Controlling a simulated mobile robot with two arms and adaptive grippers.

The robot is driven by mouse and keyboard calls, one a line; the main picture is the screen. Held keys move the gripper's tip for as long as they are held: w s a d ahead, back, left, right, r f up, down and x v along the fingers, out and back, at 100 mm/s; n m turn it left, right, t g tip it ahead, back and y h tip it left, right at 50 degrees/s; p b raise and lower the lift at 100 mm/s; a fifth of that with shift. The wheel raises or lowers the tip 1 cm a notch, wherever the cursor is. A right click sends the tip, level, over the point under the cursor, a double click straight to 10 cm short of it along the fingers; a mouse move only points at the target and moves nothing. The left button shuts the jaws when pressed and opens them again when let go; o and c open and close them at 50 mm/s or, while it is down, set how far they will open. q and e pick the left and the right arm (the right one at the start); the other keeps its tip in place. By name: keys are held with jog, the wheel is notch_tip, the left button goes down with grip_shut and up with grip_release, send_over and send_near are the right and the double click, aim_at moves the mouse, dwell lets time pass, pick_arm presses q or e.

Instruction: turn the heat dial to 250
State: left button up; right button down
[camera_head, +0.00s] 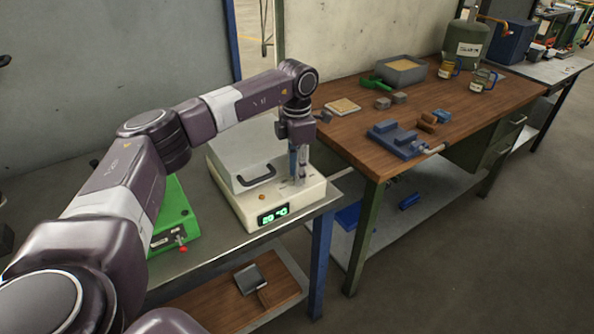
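The furnace (240,208) is a cream and white box with a grey lid and a dark handle (258,177), on the left metal bench. Its green display (273,215) appears to read 20 °C. My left gripper (297,180) points down over the right part of the furnace's top. Its fingers are close together, but I cannot tell if they are open or shut, or touching anything. I cannot make out the heat dial; the gripper may hide it. A small orange-brown piece (262,196) is on the furnace's front top edge. My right gripper is out of view.
A green box (175,215) with a red knob stands left of the furnace, partly behind my arm. A wooden bench (350,135) to the right holds a blue vise (393,140), a grey tray (400,72) and mugs. A dustpan-like tool (250,278) lies on the lower shelf.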

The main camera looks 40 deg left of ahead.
pick_arm(q)
grip_shut()
jog(key=shift+m, duration=0.4)
jog(key=m, duration=0.5)
jog(key=shift+w, duration=0.15)
jog(key=m, duration=0.5)
jog(key=shift+w+m, duration=0.15)
jog(key=shift+m, duration=0.25)
jog(key=m, duration=0.6)
jog(key=shift+w, duration=0.2)
jog(key=m, duration=0.6)
jog(key=shift+w+d, duration=0.1)
jog(key=shift+m+b, duration=0.3)
jog(key=shift+o, duration=0.9)
grip_release()
